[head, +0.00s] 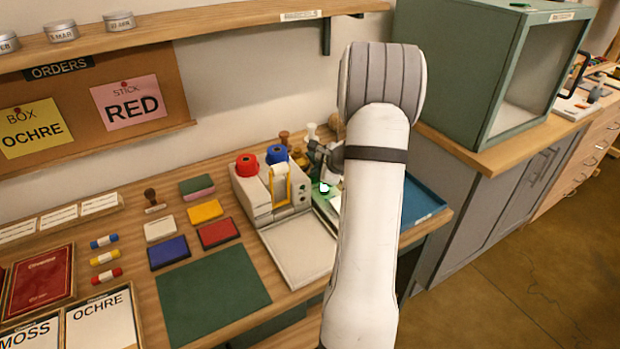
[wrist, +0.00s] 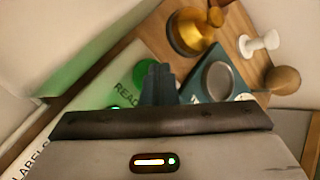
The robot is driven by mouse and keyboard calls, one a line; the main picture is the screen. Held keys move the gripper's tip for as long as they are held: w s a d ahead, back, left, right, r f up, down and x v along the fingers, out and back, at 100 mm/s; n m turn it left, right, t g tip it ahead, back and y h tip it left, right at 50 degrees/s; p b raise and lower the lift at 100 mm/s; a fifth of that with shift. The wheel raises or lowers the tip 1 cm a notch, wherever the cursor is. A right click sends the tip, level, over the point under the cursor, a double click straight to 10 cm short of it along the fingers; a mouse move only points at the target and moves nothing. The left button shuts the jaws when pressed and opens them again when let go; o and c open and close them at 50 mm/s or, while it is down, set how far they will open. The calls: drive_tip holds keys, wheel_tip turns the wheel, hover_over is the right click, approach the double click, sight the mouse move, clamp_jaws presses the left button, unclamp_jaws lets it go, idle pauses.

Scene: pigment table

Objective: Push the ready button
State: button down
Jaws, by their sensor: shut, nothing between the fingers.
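The ready button (wrist: 145,72) is a round green knob on a pale green panel marked READY (wrist: 124,90), in the wrist view. My gripper (wrist: 161,70) is shut and empty. Its dark fingertips lie just right of the button in that view and overlap its edge. I cannot tell whether they touch it. A small green light (wrist: 115,107) glows on the panel, left of the fingers. In the head view my arm hides much of this spot; a bright light (head: 323,188) shows on the green panel there.
A machine with red (head: 247,165) and blue (head: 277,154) knobs stands left of the panel. In the wrist view a dark tray with a round metal dish (wrist: 219,80), a brass piece (wrist: 192,34) and a white stand (wrist: 259,43) are close right. A blue tray (head: 420,200) lies right of my arm.

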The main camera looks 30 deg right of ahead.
drive_tip(key=shift+r+p, duration=0.3)
drive_tip(key=shift+r, duration=0.4)
wheel_tip(320, 180, up, 6)
drive_tip(key=p, duration=0.4)
idle(0.5)
